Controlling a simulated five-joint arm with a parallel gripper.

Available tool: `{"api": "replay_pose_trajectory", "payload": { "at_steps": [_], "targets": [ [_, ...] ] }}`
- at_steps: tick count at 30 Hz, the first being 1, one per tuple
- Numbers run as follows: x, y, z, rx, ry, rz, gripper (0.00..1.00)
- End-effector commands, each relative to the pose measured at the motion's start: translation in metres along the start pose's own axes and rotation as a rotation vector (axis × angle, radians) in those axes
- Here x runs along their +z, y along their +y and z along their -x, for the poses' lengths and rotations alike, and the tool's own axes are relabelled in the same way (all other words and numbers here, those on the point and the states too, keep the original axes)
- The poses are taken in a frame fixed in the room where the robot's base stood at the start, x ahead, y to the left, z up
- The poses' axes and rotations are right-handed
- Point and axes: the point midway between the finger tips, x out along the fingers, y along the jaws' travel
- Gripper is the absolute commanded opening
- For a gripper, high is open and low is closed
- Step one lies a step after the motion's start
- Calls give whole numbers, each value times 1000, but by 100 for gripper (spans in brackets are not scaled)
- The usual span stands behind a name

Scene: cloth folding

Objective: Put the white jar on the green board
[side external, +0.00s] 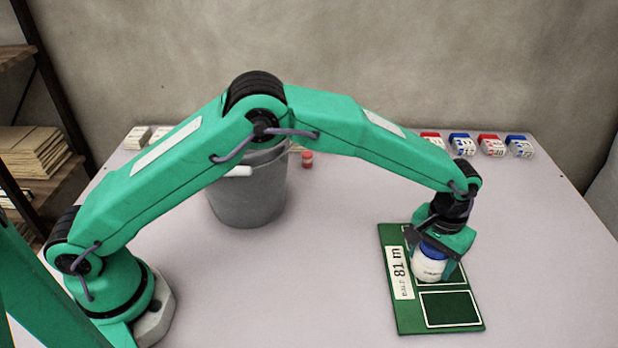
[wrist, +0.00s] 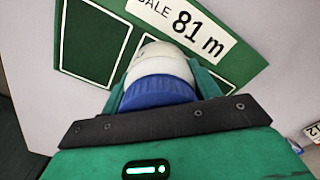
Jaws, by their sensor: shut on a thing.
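The white jar (side external: 429,265) with a blue lid stands over the upper part of the green board (side external: 402,318) in the side view. My gripper (side external: 440,257) points down over the board and is shut around the jar. In the wrist view, the jar's white body (wrist: 160,57) and blue lid (wrist: 157,91) sit between my gripper's fingers (wrist: 160,80). The green board (wrist: 90,42) lies beneath it, with a printed label reading 81 m. I cannot tell whether the jar's base touches the board.
A grey bucket (side external: 247,190) stands behind my arm. A small red object (side external: 307,159) is right of it. Several red and blue boxes (side external: 491,146) line the back edge at the right, and pale blocks (side external: 137,138) the back left. The table's front middle (side external: 290,290) is clear.

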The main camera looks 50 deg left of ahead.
Motion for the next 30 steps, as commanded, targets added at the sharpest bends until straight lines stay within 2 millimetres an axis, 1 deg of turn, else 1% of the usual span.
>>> {"api": "replay_pose_trajectory", "payload": {
  "at_steps": [3,4,6,7,15,20,26,30],
  "targets": [
    [0,0,-2,1,1,0,26],
    [0,0,-3,0,-1,0,67],
    [0,0,-3,0,-1,0,81],
    [0,0,-3,-1,-1,0,83],
    [0,0,-2,0,-1,0,83],
    [0,0,2,0,1,0,83],
    [0,0,19,1,2,0,83],
    [0,0,39,2,3,0,83]
  ]
}}
